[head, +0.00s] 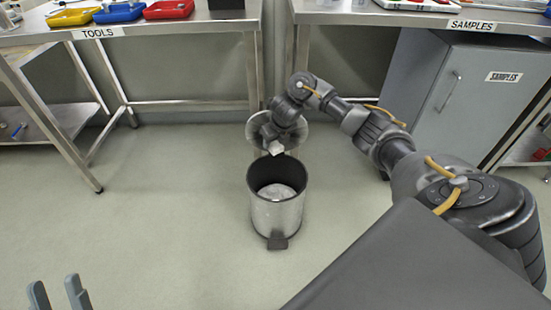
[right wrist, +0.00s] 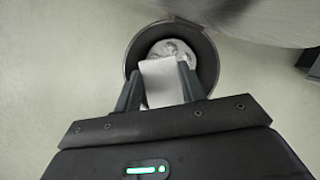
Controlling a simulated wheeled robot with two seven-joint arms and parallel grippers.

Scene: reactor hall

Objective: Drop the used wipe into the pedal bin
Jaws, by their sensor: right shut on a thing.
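The pedal bin (head: 277,214) is a steel cylinder standing on the floor in the head view, with its lid (head: 292,133) raised at the back and a dark pedal in front. Pale crumpled material lies inside it. My right gripper (right wrist: 160,75) is shut on the used wipe (right wrist: 162,82), a whitish piece held between the fingers over the open bin mouth (right wrist: 131,58). The wipe also shows in the head view (head: 275,148) at the bin's back rim. My left gripper (head: 57,293) is at the bottom left, its two fingers apart with nothing visible between them.
The TOOLS table (head: 180,32) with coloured trays stands at the back left. The SAMPLES table (head: 375,16) and a grey SAMPLES cabinet (head: 470,100) stand at the back right. The floor around the bin's left and front is clear.

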